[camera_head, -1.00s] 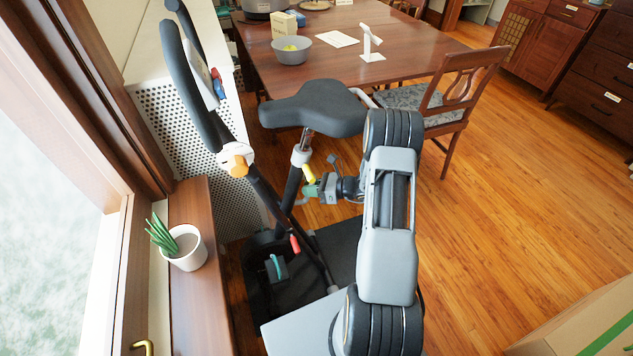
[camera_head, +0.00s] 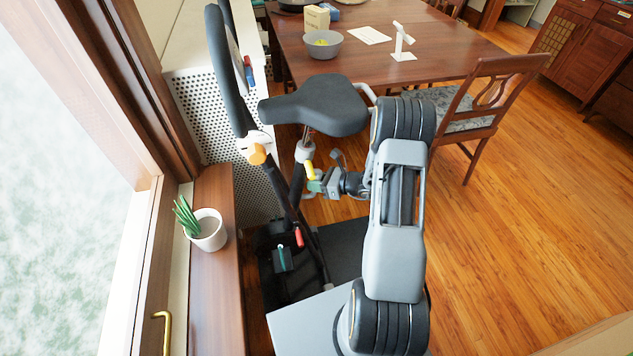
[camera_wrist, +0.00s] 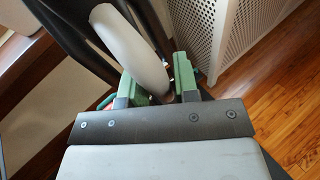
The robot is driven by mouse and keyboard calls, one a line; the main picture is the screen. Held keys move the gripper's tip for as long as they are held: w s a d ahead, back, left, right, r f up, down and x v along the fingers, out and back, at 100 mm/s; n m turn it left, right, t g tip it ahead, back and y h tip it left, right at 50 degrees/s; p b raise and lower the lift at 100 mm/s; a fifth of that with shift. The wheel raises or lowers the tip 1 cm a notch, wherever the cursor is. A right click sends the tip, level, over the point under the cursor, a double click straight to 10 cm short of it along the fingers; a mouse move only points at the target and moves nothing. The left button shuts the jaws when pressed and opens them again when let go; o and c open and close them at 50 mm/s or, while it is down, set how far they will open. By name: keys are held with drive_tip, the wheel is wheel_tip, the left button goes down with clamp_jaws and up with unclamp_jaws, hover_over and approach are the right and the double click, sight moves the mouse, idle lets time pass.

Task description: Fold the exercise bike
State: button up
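The exercise bike is dark, with a seat (camera_head: 322,106), handlebars (camera_head: 230,80), an orange knob (camera_head: 257,154) and a yellow lever (camera_head: 309,171) on the post under the seat. Its two frame legs stand apart lower down. My gripper (camera_head: 314,186) is at the post, close beside the yellow lever. I cannot tell whether the fingers touch the bike.
A perforated white cover (camera_head: 215,115) stands behind the bike. A potted plant (camera_head: 208,230) sits on the window sill at left. A dining table (camera_head: 365,65) with a grey bowl (camera_head: 323,44) and a chair (camera_head: 480,112) stand beyond. Wood floor is free at right.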

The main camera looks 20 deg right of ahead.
drive_tip(key=shift+s+a, duration=0.15)
drive_tip(key=shift+a, duration=0.15)
drive_tip(key=p+v, duration=0.1)
drive_tip(key=v, duration=1.3)
drive_tip(key=shift+d+p, duration=0.2)
drive_tip(key=shift+p, duration=0.1)
drive_tip(key=shift+w, duration=0.25)
drive_tip(key=s+a+f+n+g, duration=0.1)
drive_tip(key=s+a+n+g, duration=0.1)
drive_tip(key=s+n+g, duration=0.25)
drive_tip(key=s+a+r+n+g+h+p, duration=0.4)
drive_tip(key=s+r+n+g+p, duration=0.1)
drive_tip(key=r+n, duration=0.35)
drive_tip(key=s+a+r+n+t+h+p, duration=0.1)
drive_tip(key=a+r+n+h+p, duration=0.1)
drive_tip(key=r, duration=0.7)
drive_tip(key=a+r+n+t+h+p, duration=0.1)
drive_tip(key=a+r+n+h+p, duration=0.2)
drive_tip(key=r+n, duration=0.4)
drive_tip(key=s+a+r+n+t+h+p, duration=0.1)
drive_tip(key=a+r+n+p, duration=0.3)
drive_tip(key=r, duration=0.8)
drive_tip(key=n+h+p, duration=0.1)
drive_tip(key=p, duration=0.1)
drive_tip(key=shift+s+a+t+h+p, duration=0.25)
drive_tip(key=shift+s+t+h+p, duration=0.05)
drive_tip(key=shift+s+t+p, duration=0.05)
